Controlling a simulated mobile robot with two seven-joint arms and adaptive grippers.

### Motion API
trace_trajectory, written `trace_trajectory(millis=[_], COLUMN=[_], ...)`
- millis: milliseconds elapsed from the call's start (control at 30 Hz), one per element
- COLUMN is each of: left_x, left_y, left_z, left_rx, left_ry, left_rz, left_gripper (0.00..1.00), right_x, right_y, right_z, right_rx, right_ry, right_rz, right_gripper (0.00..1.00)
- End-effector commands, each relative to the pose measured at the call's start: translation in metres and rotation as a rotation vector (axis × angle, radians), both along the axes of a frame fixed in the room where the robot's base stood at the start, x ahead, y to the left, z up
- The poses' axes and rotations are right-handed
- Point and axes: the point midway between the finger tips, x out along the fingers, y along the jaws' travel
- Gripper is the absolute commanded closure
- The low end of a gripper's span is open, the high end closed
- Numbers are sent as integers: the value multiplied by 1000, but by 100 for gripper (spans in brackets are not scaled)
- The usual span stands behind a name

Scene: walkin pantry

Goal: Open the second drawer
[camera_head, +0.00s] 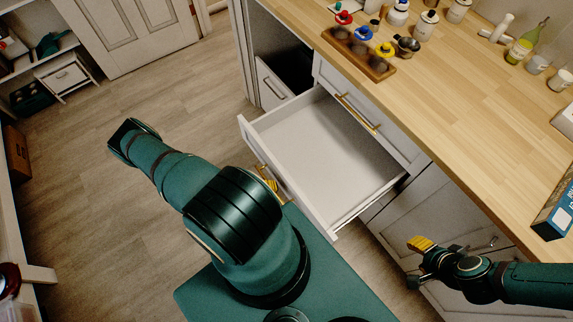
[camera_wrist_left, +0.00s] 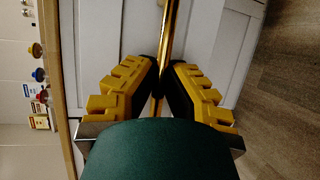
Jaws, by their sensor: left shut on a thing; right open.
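The second drawer (camera_head: 325,150) is white, empty and pulled well out from the cabinet, below the closed top drawer (camera_head: 392,137). My left gripper (camera_head: 266,178) is at the open drawer's front, partly hidden behind my arm. In the left wrist view, my left gripper's yellow-padded fingers (camera_wrist_left: 161,82) are shut on a gold bar handle (camera_wrist_left: 169,35), one on each side. My right gripper (camera_head: 414,263) is open and empty, in front of the lower cabinet doors at the right.
The wooden counter (camera_head: 460,110) holds a wooden rack (camera_head: 358,55) with colourful-topped items, several jars, a green bottle (camera_head: 524,45) and a blue box (camera_head: 556,207) near its front edge. Wooden floor (camera_head: 90,125) is clear at the left.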

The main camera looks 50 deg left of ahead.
Motion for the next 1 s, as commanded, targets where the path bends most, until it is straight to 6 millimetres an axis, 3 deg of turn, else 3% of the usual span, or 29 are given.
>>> trace_trajectory(millis=[100, 300, 767, 800, 867, 1000], left_x=[-20, -38, -42, -42, -42, -42], left_y=[0, 1, 2, 2, 2, 3], left_z=[-1, -1, -1, -1, -1, -1], left_rx=[-2, -3, -1, -1, -1, 0], left_ry=[2, 2, 2, 2, 2, 1], left_rz=[-1, -1, -3, -3, -3, -2], left_gripper=[100, 100, 100, 76, 59, 59], right_x=[0, 0, 0, 0, 0, 0], right_y=[0, 0, 0, 0, 0, 0], right_z=[0, 0, 0, 0, 0, 0], right_rx=[0, 0, 0, 0, 0, 0], right_ry=[-1, 0, 0, 0, 0, 0], right_rz=[0, 0, 0, 0, 0, 0], right_gripper=[53, 53, 53, 53, 53, 53])
